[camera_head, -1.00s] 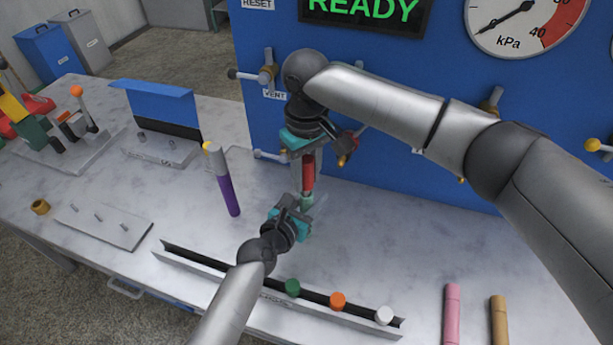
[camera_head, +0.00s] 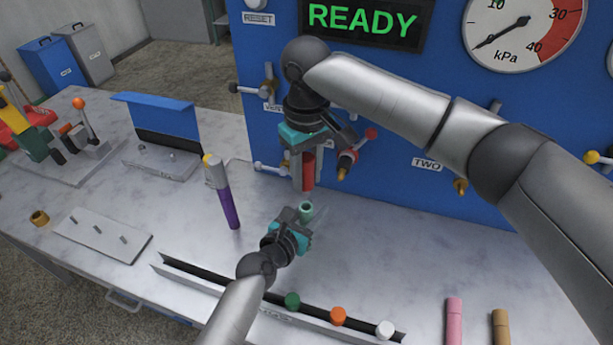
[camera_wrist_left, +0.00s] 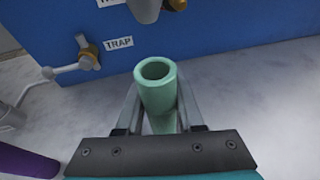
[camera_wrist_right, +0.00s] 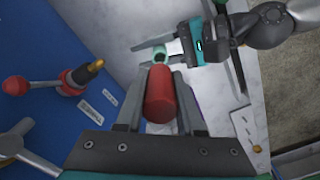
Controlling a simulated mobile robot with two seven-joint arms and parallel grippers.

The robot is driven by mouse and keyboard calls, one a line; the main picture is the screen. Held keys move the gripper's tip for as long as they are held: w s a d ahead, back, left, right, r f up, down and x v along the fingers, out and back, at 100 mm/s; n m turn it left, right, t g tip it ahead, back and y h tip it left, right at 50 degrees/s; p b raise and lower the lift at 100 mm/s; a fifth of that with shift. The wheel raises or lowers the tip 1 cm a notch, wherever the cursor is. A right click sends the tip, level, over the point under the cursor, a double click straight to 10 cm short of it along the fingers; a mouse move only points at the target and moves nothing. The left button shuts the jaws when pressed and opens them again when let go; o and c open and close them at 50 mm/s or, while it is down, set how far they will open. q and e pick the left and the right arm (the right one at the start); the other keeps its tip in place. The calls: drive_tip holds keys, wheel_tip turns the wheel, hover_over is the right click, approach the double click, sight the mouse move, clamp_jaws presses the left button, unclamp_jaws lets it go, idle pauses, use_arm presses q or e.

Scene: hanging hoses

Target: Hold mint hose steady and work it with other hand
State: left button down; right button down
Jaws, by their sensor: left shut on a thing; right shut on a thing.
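The mint hose (camera_head: 306,209) stands roughly upright above the bench with its hollow open end facing up. My left gripper (camera_head: 298,217) is shut on it from below left in the head view. The hose also shows between the jaws in the left wrist view (camera_wrist_left: 157,92). My right gripper (camera_head: 302,165) is shut on a red cylinder (camera_head: 308,173), which hangs almost straight above the hose opening with a small gap between them. The red cylinder shows between the right jaws in the right wrist view (camera_wrist_right: 160,95). The hose's lower part is mostly hidden by my left gripper.
A blue panel (camera_head: 420,190) with valves and gauges stands close behind my right gripper. A purple-and-grey hose (camera_head: 229,205) stands to the left. A rail (camera_head: 215,284) with green, orange and white caps lies in front. Pink (camera_head: 453,325) and tan (camera_head: 500,328) pieces lie right.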

sight(306, 157)
drive_tip(key=shift+r, duration=0.25)
drive_tip(key=shift+r, duration=1.35)
use_arm(q)
drive_tip(key=shift+c, duration=2.2)
unclamp_jaws()
drive_tip(key=v, duration=1.2)
